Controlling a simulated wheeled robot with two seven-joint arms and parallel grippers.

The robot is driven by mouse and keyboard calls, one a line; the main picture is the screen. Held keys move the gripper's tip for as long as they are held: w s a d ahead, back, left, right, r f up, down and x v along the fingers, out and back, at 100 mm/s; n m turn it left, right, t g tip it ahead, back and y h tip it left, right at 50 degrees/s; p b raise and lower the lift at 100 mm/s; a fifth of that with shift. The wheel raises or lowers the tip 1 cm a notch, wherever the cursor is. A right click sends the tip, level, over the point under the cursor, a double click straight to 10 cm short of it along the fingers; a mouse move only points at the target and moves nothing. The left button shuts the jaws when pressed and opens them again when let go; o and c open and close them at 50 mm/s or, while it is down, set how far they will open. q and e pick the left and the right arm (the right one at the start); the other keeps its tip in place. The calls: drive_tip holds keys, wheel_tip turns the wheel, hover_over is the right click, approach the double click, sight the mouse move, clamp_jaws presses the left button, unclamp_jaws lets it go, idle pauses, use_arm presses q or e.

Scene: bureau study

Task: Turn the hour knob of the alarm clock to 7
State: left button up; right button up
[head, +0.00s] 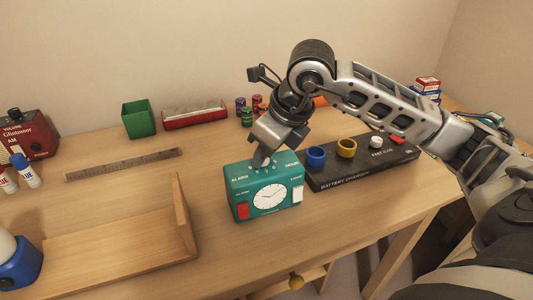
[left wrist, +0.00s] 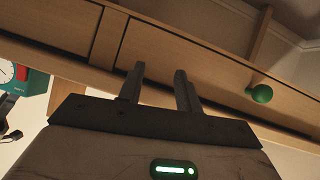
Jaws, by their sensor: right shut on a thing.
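The alarm clock (head: 243,191) is a teal box with a white dial on its front, a red button at the front left and a white one at the right. It stands upright on the desk. My right gripper (head: 262,160) points down onto the clock's top and is shut on the hour knob there. The gripper hides the knob, so I cannot read its setting. In the left wrist view my left gripper (left wrist: 159,90) is open and empty, with its two fingers apart before the desk's drawer fronts. The clock's edge also shows there (left wrist: 36,83).
A black battery charger (head: 330,178) with blue and yellow rings lies right of the clock. A wooden tray (head: 110,250) is at the left. A ruler (head: 125,164), green cup (head: 138,120) and red box (head: 194,115) lie behind. A green drawer knob (left wrist: 260,93) sticks out.

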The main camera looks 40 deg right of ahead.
drive_tip(key=m, duration=0.1)
drive_tip(key=m+h+b, duration=0.1)
drive_tip(key=m, duration=0.1)
drive_tip(key=shift+a+m, duration=0.2)
drive_tip(key=shift+m, duration=0.1)
use_arm(q)
drive_tip(key=shift+f, duration=0.25)
use_arm(e)
drive_tip(key=shift+m+h, duration=0.4)
drive_tip(key=shift+m, duration=0.1)
drive_tip(key=o, duration=1)
drive_tip(key=shift+r, duration=0.15)
use_arm(q)
drive_tip(key=shift+r+p, duration=0.7)
drive_tip(key=shift+p, duration=1.1)
use_arm(e)
drive_tip(key=v, duration=1.6)
drive_tip(key=shift+s+a, duration=0.15)
drive_tip(key=shift+s, duration=0.1)
